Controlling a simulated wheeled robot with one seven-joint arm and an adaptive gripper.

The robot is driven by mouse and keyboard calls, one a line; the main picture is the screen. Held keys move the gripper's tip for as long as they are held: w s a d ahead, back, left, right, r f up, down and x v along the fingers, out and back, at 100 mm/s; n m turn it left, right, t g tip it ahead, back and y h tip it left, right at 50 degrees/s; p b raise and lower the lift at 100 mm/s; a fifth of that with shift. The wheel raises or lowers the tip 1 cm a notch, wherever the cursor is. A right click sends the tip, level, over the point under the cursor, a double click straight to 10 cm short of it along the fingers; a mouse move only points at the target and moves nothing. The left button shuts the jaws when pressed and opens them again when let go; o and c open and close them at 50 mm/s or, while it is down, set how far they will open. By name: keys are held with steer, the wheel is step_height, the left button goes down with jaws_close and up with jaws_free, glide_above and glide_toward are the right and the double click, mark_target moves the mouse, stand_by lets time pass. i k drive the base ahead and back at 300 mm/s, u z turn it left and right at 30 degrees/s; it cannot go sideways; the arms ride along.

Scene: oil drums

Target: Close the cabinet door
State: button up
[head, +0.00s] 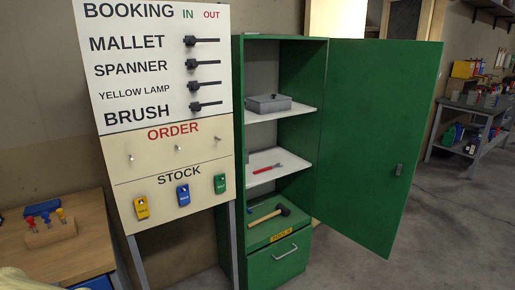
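A tall green cabinet (236,130) stands in the middle of the head view. Its green door (375,130) is hinged on the right side and swung wide open to the right. A dark handle (398,169) sits near the door's free edge. Inside, a grey box (269,103) is on the upper white shelf and a red tool (267,169) lies on the shelf below. A mallet (272,214) lies on top of the bottom drawer section, above a drawer front with a metal handle (285,252). My gripper is not in view.
A booking board (160,165) with dark levers and coloured tags stands left of the cabinet. A wooden table (70,252) with small tools is at the lower left. A workbench (470,108) stands at the far right. The floor right of the door is open.

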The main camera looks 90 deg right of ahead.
mark_target(379, 94)
steer(key=k, duration=0.85)
steer(key=z, duration=4.05)
steer(key=i, duration=4.05)
steer(key=u, duration=3.1)
